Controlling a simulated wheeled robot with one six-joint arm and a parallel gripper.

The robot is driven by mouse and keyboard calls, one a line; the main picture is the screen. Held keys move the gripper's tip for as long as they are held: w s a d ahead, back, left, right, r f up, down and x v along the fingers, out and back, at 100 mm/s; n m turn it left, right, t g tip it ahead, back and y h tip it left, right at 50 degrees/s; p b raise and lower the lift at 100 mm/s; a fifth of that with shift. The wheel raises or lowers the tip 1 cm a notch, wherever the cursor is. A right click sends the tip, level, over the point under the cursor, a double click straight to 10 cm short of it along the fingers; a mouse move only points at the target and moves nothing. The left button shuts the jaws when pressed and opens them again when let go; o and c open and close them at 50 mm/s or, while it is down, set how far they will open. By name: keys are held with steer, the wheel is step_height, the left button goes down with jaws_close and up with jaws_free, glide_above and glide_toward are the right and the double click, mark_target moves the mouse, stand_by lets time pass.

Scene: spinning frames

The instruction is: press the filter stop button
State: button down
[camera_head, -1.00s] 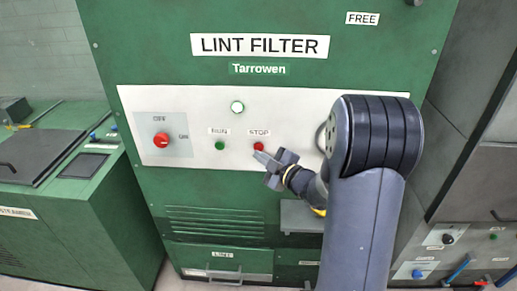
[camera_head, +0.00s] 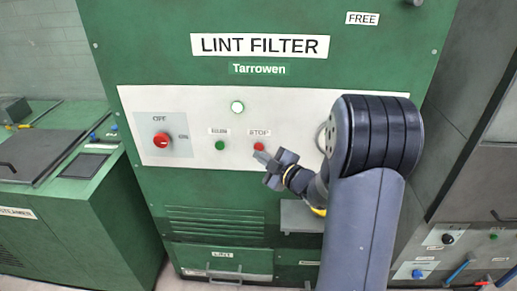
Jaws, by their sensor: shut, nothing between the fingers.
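The red stop button (camera_head: 259,147) sits on the white panel of the green lint filter cabinet, under the label STOP (camera_head: 259,132). My gripper (camera_head: 257,155) is shut and empty. The green run button (camera_head: 219,146) is to the left of the stop button. A round lamp (camera_head: 237,107) above the two buttons looks pale with a green rim.
A red rotary switch (camera_head: 161,140) is at the panel's left. Vent slots (camera_head: 217,220) and a LINT drawer (camera_head: 222,259) lie below. My arm covers the panel's right part. A green machine (camera_head: 80,200) stands at the left, grey machinery at the right.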

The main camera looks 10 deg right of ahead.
steer(key=shift+w, duration=0.15)
steer(key=shift+w+d, duration=0.15)
steer(key=shift+w, duration=0.1)
steer(key=shift+w+d+b, duration=0.2)
steer(key=shift+w+b, duration=0.1)
steer(key=shift+w, duration=0.25)
stand_by(0.8)
steer(key=shift+s+a, duration=0.1)
steer(key=shift+s, duration=0.1)
steer(key=shift+s+a+b, duration=0.2)
steer(key=shift+s+b, duration=0.2)
steer(key=shift+s, duration=0.35)
steer(key=shift+s, duration=0.1)
steer(key=shift+s+a+b, duration=0.25)
steer(key=shift+s, duration=0.5)
steer(key=shift+s+a+b, duration=0.25)
steer(key=shift+s+a, duration=0.05)
steer(key=shift+s, duration=0.5)
steer(key=shift+s+a+b, duration=0.25)
steer(key=shift+s, duration=0.5)
steer(key=shift+w, duration=0.1)
